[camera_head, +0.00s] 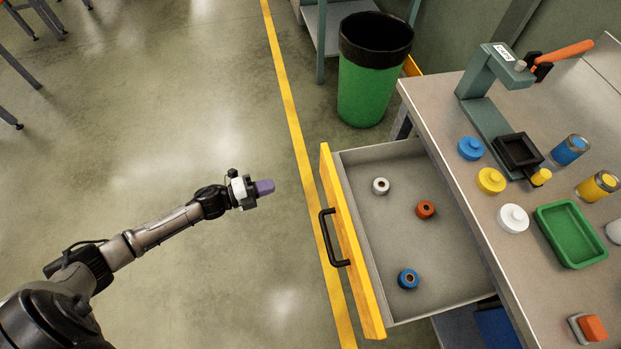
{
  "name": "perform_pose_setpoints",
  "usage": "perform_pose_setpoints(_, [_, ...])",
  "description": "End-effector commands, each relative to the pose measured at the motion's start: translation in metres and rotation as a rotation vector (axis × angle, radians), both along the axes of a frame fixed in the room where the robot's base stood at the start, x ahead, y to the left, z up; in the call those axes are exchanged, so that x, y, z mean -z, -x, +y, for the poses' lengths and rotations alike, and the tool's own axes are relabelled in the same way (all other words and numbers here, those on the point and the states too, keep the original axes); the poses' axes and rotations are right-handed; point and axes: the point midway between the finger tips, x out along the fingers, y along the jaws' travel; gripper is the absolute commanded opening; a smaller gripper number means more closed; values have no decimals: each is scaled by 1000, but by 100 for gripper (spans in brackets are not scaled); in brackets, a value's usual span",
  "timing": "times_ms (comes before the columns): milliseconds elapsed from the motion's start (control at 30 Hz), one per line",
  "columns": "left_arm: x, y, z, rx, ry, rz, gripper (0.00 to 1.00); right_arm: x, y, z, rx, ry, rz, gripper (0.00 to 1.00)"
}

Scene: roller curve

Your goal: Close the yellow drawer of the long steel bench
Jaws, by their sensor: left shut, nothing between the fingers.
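The yellow drawer (357,243) of the steel bench (455,120) stands open and reaches out to the left of the bench. Its yellow front carries a black handle (330,240). On its grey floor lie a white roller (380,186), an orange one (425,210) and a blue one (408,279). My left gripper (265,187) is shut and empty, with purple fingertips. It is to the left of the drawer front, apart from it, and points toward it. My right gripper is not in view.
On the bench stand a press (487,85) with an orange lever, several round lids, jars and a green tray (570,234). A green bin (368,80) stands behind the drawer. The floor left of the yellow line (284,90) is clear around my arm.

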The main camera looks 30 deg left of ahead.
Motion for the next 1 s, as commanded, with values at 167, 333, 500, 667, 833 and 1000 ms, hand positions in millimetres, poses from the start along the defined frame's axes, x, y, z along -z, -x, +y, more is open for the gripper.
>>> perform_pose_setpoints(167, [-13,13,-17,132,2,-100,0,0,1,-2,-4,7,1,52])
perform_pose_setpoints(333, [-15,10,-24,157,-21,-143,0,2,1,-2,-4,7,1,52])
perform_pose_setpoints(500, [-15,-7,-40,156,-22,-146,0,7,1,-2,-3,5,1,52])
perform_pose_setpoints(667, [-15,-30,-62,155,-22,-146,0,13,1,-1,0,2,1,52])
perform_pose_setpoints(833, [-15,-52,-83,155,-21,-144,0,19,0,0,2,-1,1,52])
perform_pose_setpoints(1000, [-14,-69,-100,154,-23,-143,0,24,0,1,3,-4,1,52])
